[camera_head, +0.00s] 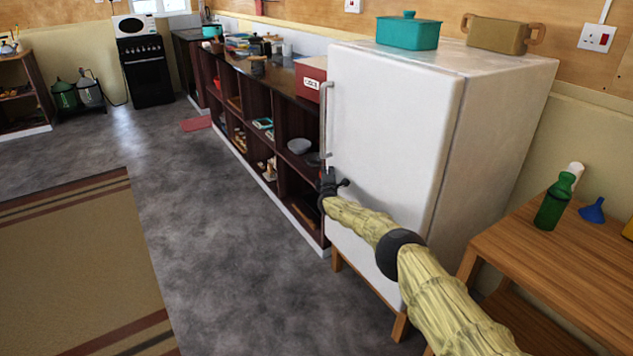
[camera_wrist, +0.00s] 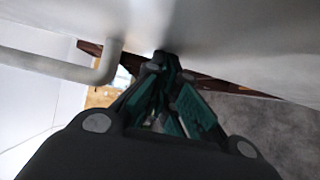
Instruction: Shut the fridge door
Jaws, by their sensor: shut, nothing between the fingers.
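The white fridge (camera_head: 490,140) stands on wooden legs at the right. Its door (camera_head: 390,130) faces left, with a vertical metal handle (camera_head: 325,120) along its left edge. The door looks close to the fridge body, but I cannot tell whether a gap is left. My gripper (camera_head: 328,180) is at the door's left edge, just below the handle. In the wrist view my gripper (camera_wrist: 162,62) is shut and empty, its tips close to the pale door surface (camera_wrist: 230,40); contact is unclear. The bent end of the handle (camera_wrist: 103,65) shows left of the fingers.
A teal pot (camera_head: 408,32) and a brown pot (camera_head: 498,35) stand on the fridge. A dark shelf unit (camera_head: 290,115) runs beyond it. A wooden table (camera_head: 560,260) with a green bottle (camera_head: 553,205) is at the right. The grey floor (camera_head: 230,240) is clear left of the fridge.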

